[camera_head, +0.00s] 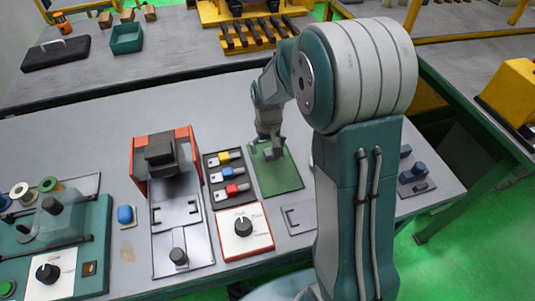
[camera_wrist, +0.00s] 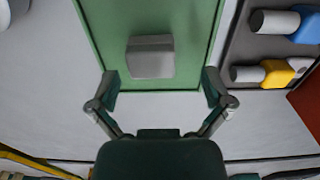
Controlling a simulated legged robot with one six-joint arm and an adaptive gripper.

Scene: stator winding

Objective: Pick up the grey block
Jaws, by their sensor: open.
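The grey block (camera_wrist: 151,57) lies on a green mat (camera_wrist: 199,30), between and just beyond my open fingertips in the wrist view. My gripper (camera_wrist: 161,88) is open, with one finger on each side and clear space between them; neither finger touches the block there. In the head view my gripper (camera_head: 267,143) is low over the far part of the green mat (camera_head: 278,178). A small grey shape, which looks like the block (camera_head: 272,154), shows just under the fingers; the arm partly covers this spot.
A dark tray (camera_head: 212,164) with yellow, blue and red handled pieces stands left of the mat. A red-sided machine (camera_head: 138,163) and a dial box (camera_head: 254,240) are further left and nearer. Blue parts (camera_head: 416,170) lie at the right. Bare table shows beyond the mat.

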